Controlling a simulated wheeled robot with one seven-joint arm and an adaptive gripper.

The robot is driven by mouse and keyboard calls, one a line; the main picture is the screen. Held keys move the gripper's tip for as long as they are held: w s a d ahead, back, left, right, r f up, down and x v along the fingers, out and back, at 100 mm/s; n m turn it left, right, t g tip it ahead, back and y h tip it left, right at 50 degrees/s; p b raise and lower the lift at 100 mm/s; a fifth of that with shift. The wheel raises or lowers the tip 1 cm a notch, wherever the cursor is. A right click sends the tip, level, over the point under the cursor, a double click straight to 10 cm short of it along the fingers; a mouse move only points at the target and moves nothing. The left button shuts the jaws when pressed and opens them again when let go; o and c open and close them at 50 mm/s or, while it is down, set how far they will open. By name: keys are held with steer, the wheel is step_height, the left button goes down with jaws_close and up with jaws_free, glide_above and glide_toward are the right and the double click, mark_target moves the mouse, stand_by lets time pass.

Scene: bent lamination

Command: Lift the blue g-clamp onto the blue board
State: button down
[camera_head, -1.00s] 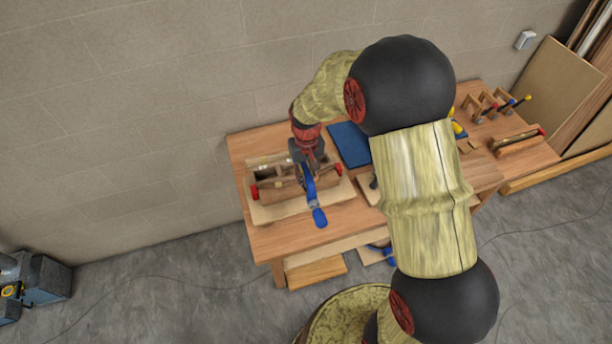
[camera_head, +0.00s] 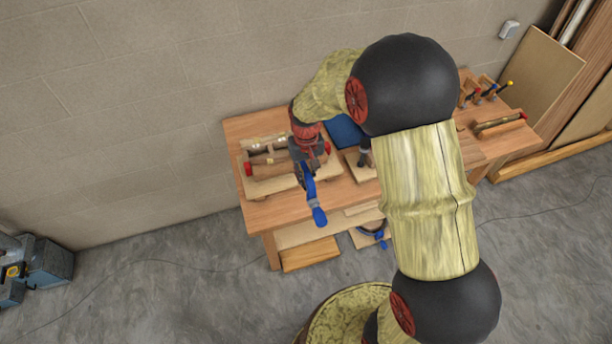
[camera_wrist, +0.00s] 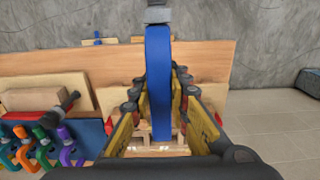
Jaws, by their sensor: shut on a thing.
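The blue g-clamp (camera_head: 313,192) is held in my gripper (camera_head: 306,160), with its blue handle hanging out past the front edge of the workbench. In the wrist view the clamp's blue frame (camera_wrist: 158,80) stands upright between the two fingers (camera_wrist: 160,112), which are shut on it. The blue board (camera_head: 345,132) lies at the back of the bench, right of my gripper and partly hidden by my arm. In the wrist view the blue board (camera_wrist: 88,132) is at lower left, with several coloured clamps on it.
The wooden bent form (camera_head: 262,165) with red-ended clamps lies left of my gripper on the workbench (camera_head: 238,128). A pale block with a dark-handled tool (camera_head: 358,168) sits right of it. A wall runs behind the bench.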

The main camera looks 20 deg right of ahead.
steer(key=shift+w+r+p, duration=0.2)
steer(key=shift+r+p, duration=0.7)
steer(key=shift+r, duration=0.7)
steer(key=shift+w+r+p, duration=0.2)
steer(key=shift+r+p, duration=0.65)
steer(key=shift+r, duration=0.7)
steer(key=shift+w+r+p, duration=0.2)
steer(key=shift+r+p, duration=0.7)
steer(key=shift+r, duration=0.7)
steer(key=shift+f, duration=0.1)
